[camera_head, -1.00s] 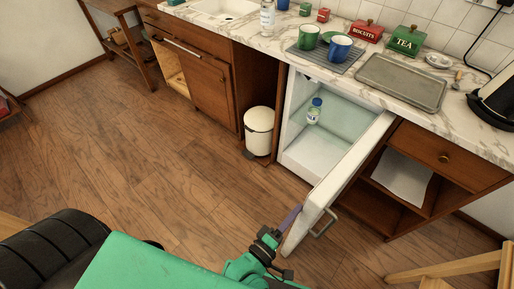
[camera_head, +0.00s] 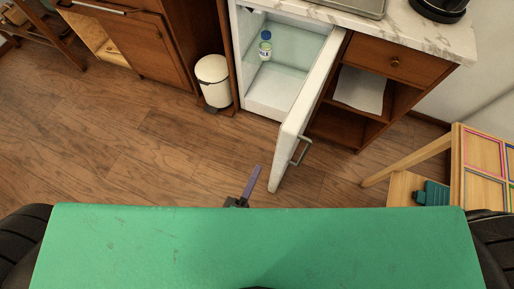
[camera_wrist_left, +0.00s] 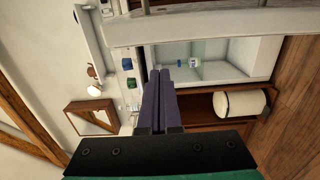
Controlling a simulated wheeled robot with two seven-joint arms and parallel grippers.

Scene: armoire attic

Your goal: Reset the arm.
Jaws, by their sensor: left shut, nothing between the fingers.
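My left gripper (camera_head: 251,184) shows only its purple fingers and a bit of dark wrist beyond the front edge of my green body. It is left of the open fridge door and apart from it. In the left wrist view the two purple fingers (camera_wrist_left: 160,102) lie together, shut and empty. The rest of my left arm is hidden in the head view. My right gripper is not in view.
The small fridge (camera_head: 281,96) stands open with a bottle (camera_head: 265,46) inside. Its white door (camera_head: 304,115) juts toward me. A white bin (camera_head: 213,81) stands left of it. A wooden stand (camera_head: 457,170) is at the right. The floor left of the door is clear.

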